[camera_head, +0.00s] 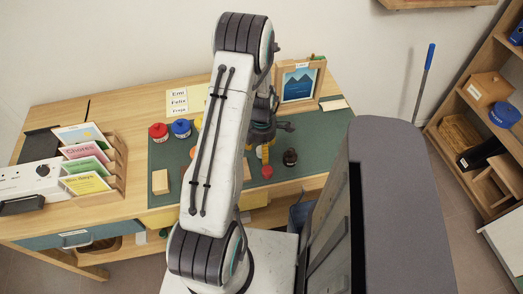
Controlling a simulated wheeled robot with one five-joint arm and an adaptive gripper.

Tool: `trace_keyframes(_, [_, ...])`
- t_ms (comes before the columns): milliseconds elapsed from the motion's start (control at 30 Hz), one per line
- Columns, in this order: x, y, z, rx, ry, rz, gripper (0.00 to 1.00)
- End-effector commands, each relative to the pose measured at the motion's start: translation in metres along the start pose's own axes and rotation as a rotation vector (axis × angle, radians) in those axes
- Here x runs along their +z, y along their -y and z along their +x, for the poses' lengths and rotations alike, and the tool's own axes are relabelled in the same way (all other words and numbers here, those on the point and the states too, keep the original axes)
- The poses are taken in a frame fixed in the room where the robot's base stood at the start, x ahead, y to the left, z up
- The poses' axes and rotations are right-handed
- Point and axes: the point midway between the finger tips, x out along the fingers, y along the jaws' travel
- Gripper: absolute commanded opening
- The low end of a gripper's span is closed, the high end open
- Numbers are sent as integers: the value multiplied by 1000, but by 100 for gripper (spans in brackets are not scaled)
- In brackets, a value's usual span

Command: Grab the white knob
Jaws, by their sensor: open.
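I cannot make out a white knob for certain; my arm covers the middle of the green mat (330,150), and a knob may be hidden behind it. A small red knob-like piece (267,171) and a dark brown one (290,157) stand on the mat to the right of my arm. My gripper (270,135) is partly hidden by my arm, above the back right part of the mat. It is open and I see nothing held in it.
A red-lidded jar (158,132), a blue-lidded jar (181,128) and a wooden block (160,182) stand on the mat's left. A card rack (118,165) and a white device (32,182) are further left. A framed picture (300,83) stands behind. Shelves (470,110) stand right.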

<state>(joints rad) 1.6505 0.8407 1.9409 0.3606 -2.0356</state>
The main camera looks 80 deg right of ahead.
Motion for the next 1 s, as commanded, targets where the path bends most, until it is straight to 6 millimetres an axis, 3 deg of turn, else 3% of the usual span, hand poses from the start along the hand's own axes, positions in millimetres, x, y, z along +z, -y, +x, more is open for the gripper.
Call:
trace_keyframes(400, [0,0,7,1,1,0,62])
trace_keyframes(900, [0,0,7,1,0,0,18])
trace_keyframes(1000, [0,0,7,1,0,0,14])
